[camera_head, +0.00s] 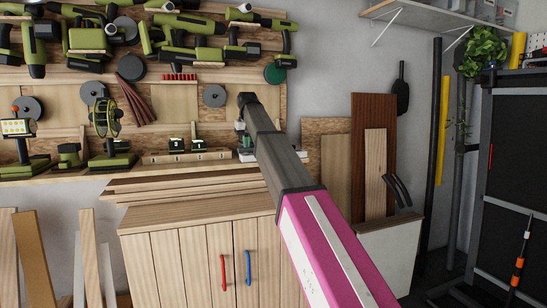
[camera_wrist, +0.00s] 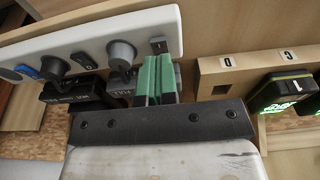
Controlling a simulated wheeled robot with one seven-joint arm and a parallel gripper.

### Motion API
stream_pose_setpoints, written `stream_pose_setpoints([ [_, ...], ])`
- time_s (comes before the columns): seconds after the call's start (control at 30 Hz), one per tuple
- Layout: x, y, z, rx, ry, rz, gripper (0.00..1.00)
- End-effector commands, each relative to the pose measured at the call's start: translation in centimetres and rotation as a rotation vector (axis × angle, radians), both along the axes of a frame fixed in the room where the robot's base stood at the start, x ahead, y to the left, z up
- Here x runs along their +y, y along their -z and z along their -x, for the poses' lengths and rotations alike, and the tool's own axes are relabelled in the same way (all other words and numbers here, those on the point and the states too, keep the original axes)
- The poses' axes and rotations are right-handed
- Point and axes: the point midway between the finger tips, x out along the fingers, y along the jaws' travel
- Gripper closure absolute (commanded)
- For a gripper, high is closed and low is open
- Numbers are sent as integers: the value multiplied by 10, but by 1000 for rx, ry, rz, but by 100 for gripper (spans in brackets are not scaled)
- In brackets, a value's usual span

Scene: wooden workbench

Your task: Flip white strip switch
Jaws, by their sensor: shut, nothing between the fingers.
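The white strip (camera_wrist: 128,27) crosses the upper left of the wrist view at a slight tilt. It carries small rocker switches between round grey plugs (camera_wrist: 121,54). A dark rocker switch (camera_wrist: 158,45) sits near its right end, a second dark one (camera_wrist: 83,61) further left, and a blue one (camera_wrist: 28,72) near the left. My gripper (camera_wrist: 157,60) has green fingers, shut and empty, with tips close below the right-end switch. I cannot tell if they touch it. In the head view my gripper (camera_head: 245,141) is at the bench's back, and my arm hides most of the strip.
Black adapters (camera_wrist: 75,95) hang below the strip. In the head view, power tools fill the wall above, and a wooden cabinet (camera_head: 190,255) stands below.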

Motion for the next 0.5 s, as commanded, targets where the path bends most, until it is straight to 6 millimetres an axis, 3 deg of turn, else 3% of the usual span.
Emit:
stream_pose_setpoints([
  [0.5, 0, 5, 0, 0, 0, 0, 100],
])
